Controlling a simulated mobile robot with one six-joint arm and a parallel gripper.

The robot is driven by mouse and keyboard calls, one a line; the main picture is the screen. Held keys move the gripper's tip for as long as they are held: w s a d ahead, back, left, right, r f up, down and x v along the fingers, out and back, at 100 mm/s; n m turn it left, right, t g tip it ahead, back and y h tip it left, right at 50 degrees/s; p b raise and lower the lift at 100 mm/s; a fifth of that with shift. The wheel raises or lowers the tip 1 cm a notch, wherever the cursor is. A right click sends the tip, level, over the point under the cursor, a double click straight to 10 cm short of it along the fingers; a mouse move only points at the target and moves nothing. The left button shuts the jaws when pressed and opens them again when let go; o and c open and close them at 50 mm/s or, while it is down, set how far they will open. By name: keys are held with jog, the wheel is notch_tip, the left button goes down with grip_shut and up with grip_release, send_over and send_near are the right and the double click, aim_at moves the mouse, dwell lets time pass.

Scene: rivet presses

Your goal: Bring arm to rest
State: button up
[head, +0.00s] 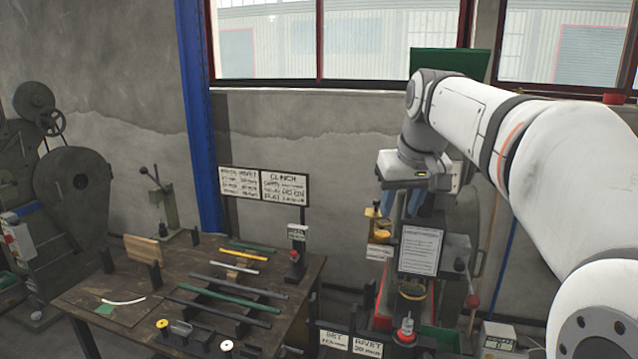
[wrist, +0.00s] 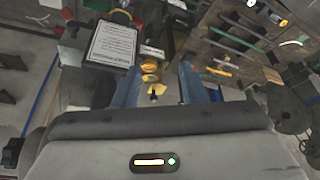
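My arm reaches in from the right in the head view, with my gripper (head: 404,205) hanging down in front of the wall, above and behind the press with the paper sign. Its two blue fingers point down. In the wrist view my gripper (wrist: 157,85) shows its blue fingers well apart, with nothing seen held between them. A yellow part (wrist: 151,70) shows beyond the gap. Whether the fingertips touch anything is not clear.
The press sign (head: 420,249) stands close to my gripper. A wooden workbench (head: 135,262) with several coloured rods stands left. A large grey machine (head: 80,190) is at far left. A blue post (head: 199,120) and windows are behind.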

jog(key=s+f+m+g, duration=0.1)
jog(key=s+f+m, duration=0.1)
jog(key=s+f, duration=1.9)
jog(key=shift+s+d+f+h, duration=0.2)
jog(key=shift+s+f+h, duration=0.1)
jog(key=shift+s+h, duration=0.1)
dwell(0.7)
